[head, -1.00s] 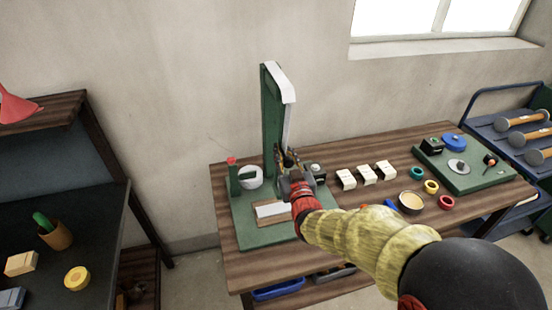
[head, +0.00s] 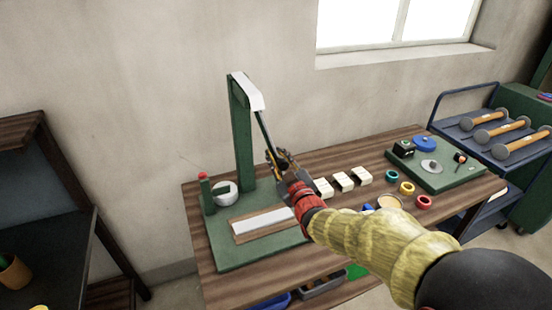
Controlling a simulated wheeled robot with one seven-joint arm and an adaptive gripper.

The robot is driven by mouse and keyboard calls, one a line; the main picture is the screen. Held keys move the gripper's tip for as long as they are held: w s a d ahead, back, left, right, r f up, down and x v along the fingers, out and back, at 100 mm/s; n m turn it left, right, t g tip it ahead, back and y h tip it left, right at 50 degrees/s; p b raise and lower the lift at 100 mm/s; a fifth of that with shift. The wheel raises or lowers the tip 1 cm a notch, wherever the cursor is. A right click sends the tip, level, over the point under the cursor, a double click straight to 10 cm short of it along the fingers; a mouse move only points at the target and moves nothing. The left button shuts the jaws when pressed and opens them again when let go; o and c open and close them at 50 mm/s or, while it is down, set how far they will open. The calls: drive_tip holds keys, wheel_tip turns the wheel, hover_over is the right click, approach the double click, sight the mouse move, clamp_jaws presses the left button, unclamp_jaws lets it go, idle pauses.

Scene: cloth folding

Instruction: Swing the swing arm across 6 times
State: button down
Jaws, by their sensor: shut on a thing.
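The green fixture stands on the table with a tall upright post (head: 242,135) and a white-topped beam (head: 247,92). A thin dark swing arm (head: 264,130) hangs from the beam and slants down to the right. My gripper (head: 277,160) is shut on the lower part of the swing arm, right of the post. The fingers hide the arm's lower end. A white strip in a wooden frame (head: 262,221) lies on the green base (head: 225,252) below and left of my gripper.
A red-topped post (head: 203,190) and a white round part (head: 225,193) stand left on the base. Pale blocks (head: 343,181), coloured rings (head: 407,188) and a green board (head: 440,178) lie to the right. A hammer cart (head: 490,125) stands beyond.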

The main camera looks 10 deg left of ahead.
drive_tip(key=shift+w+d+r, duration=0.1)
drive_tip(key=shift+r, duration=0.1)
drive_tip(key=c, duration=1.8)
unclamp_jaws()
drive_tip(key=shift+d, duration=0.1)
drive_tip(key=shift+c, duration=0.2)
drive_tip(key=o, duration=0.3)
drive_tip(key=shift+o, duration=0.2)
drive_tip(key=shift+f, duration=0.1)
drive_tip(key=v, duration=1.2)
